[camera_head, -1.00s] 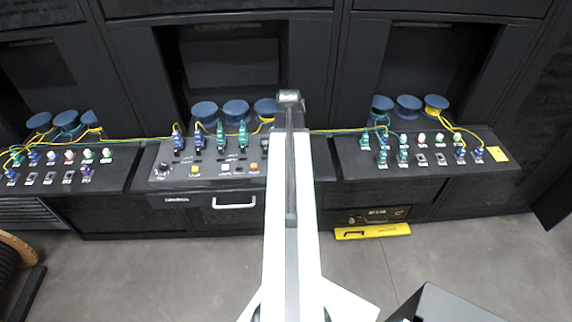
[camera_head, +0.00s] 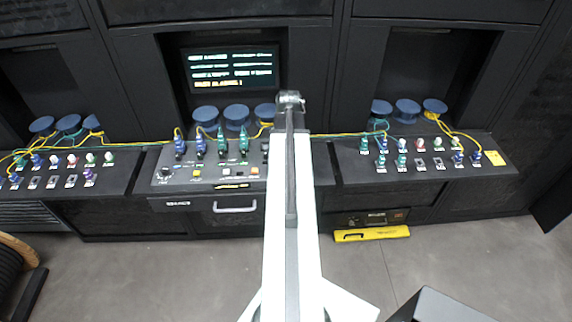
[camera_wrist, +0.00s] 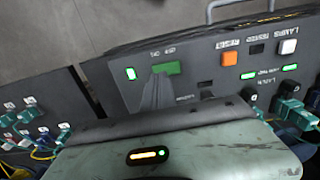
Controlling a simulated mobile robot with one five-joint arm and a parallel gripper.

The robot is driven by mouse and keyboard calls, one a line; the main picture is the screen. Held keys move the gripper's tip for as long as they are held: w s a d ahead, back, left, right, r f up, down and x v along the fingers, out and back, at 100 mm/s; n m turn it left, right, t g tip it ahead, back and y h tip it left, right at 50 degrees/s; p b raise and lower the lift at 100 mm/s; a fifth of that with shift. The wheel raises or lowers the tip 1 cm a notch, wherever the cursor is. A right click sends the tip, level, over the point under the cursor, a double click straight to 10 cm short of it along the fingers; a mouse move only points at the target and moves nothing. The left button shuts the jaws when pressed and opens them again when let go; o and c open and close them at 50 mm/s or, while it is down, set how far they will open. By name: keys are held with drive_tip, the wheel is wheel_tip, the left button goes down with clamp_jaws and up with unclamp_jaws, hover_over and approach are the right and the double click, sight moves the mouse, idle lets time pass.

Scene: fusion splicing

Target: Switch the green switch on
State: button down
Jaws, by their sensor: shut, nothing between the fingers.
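The green switch (camera_wrist: 172,67) is a lit green rectangle on the dark console panel, seen upside down in the wrist view. A small green lamp (camera_wrist: 131,73) beside it is lit. My gripper (camera_wrist: 156,80) is shut and empty, with its grey fingertips right at the switch's lower edge in the picture. I cannot tell whether they touch it. The gripper's body covers the panel below. In the head view my arm hides the switch and gripper.
An orange button (camera_wrist: 230,58) and a white button (camera_wrist: 288,47) sit to the right on the panel. The centre screen (camera_head: 231,67) shows lines of text. Consoles with connectors and cables flank the middle one. A yellow case (camera_head: 371,233) lies on the floor.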

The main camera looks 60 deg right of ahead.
wheel_tip(320, 180, up, 4)
drive_tip(key=p, duration=0.3)
drive_tip(key=shift+r, duration=0.1)
idle(0.3)
drive_tip(key=w+a, duration=0.2)
drive_tip(key=w, duration=0.1)
drive_tip(key=w+a+f+n+b, duration=0.1)
drive_tip(key=w+a, duration=0.2)
drive_tip(key=w+a+f+n, duration=0.1)
drive_tip(key=w+a, duration=0.1)
drive_tip(key=w, duration=0.1)
drive_tip(key=shift+w+a, duration=0.1)
drive_tip(key=shift+a, duration=0.1)
drive_tip(key=w+a+f+n+b, duration=0.15)
drive_tip(key=w+a, duration=0.25)
drive_tip(key=a, duration=0.5)
drive_tip(key=w+a+f+n+b, duration=0.1)
drive_tip(key=w+a+n, duration=0.3)
drive_tip(key=a, duration=0.5)
drive_tip(key=w+a+f+n+b, duration=0.1)
drive_tip(key=w+a+b, duration=0.1)
drive_tip(key=w+a, duration=0.5)
drive_tip(key=s+a+f+n, duration=0.1)
drive_tip(key=s+a+n, duration=0.1)
drive_tip(key=a, duration=1.5)
drive_tip(key=shift+s+f+b, duration=0.2)
drive_tip(key=shift+s+b, duration=0.15)
drive_tip(key=shift+b, duration=0.1)
